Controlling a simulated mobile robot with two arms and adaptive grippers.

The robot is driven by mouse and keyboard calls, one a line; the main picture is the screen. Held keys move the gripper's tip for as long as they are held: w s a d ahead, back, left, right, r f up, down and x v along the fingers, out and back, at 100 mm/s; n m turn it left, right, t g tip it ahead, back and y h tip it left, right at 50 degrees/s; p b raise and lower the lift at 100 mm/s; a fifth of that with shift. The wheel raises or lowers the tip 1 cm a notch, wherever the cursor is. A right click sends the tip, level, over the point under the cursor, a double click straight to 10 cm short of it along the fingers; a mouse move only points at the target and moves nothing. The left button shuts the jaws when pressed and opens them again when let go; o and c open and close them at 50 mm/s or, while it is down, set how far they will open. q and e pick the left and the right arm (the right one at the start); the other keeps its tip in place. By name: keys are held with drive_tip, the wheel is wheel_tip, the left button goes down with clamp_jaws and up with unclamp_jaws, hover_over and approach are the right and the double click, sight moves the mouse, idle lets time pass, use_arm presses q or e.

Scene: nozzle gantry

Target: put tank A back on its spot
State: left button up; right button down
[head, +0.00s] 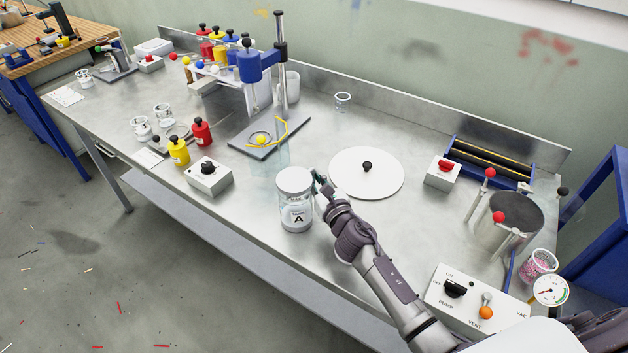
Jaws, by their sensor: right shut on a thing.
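Tank A (296,212) is an upright clear jar with a grey lid and a white label reading "A". It is near the front edge of the metal bench, left of my right arm. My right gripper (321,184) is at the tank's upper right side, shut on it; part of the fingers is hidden. I cannot tell whether the tank's base touches the bench. Behind it stands the nozzle gantry (282,70), with a grey base plate (292,133) carrying a yellow curved piece. A faint see-through greenish shape (268,158) shows at the plate's front edge. My left gripper is not in view.
A white control box (208,177) stands left of the tank, with yellow (178,152) and red (202,133) bottles behind. A white round lid (367,173) lies to the right. A steel pot (507,222) and pump box (470,302) are at far right.

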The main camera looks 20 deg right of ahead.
drive_tip(key=c, duration=1.3)
unclamp_jaws()
drive_tip(key=shift+o, duration=0.2)
drive_tip(key=shift+s+f, duration=0.1)
drive_tip(key=shift+s+d, duration=0.1)
drive_tip(key=shift+s, duration=0.2)
drive_tip(key=s, duration=0.3)
drive_tip(key=s+b, duration=0.1)
drive_tip(key=s, duration=0.3)
drive_tip(key=s+d, duration=0.1)
drive_tip(key=s, duration=0.3)
drive_tip(key=shift+s, duration=0.1)
